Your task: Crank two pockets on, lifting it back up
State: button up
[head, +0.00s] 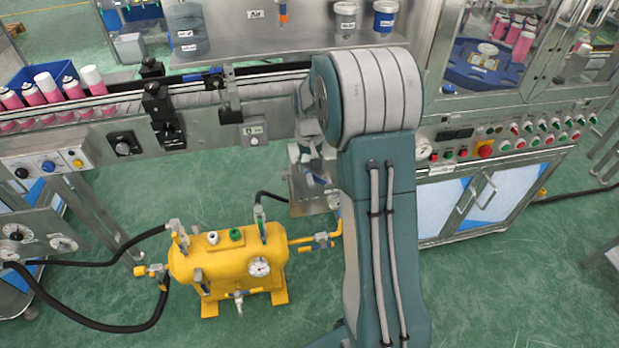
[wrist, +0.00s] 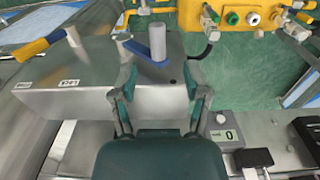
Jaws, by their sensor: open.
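In the wrist view, a metal box (wrist: 70,92) carries a blue crank arm (wrist: 137,48) with an upright grey cylindrical grip (wrist: 157,42). My gripper (wrist: 161,78) is open, its two fingers spread on the near side of the crank. The grip appears between the finger lines but beyond the tips; I see no contact. A yellow-handled lever (wrist: 42,46) stands on the same box at left, near a label reading LOCK. A small counter (wrist: 228,135) reads 0.
A yellow tank (head: 228,262) with hoses and a gauge stands on the green floor below the conveyor. Pink cans with white caps (head: 91,80) stand on the conveyor at left. A control cabinet (head: 490,190) stands right of my arm. Open floor lies around the tank.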

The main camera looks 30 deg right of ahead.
aim_at(311, 179)
jog(key=f, duration=0.5)
jog(key=shift+d+f, duration=0.2)
jog(key=shift+f, duration=0.15)
jog(key=shift+a, duration=0.1)
grip_shut()
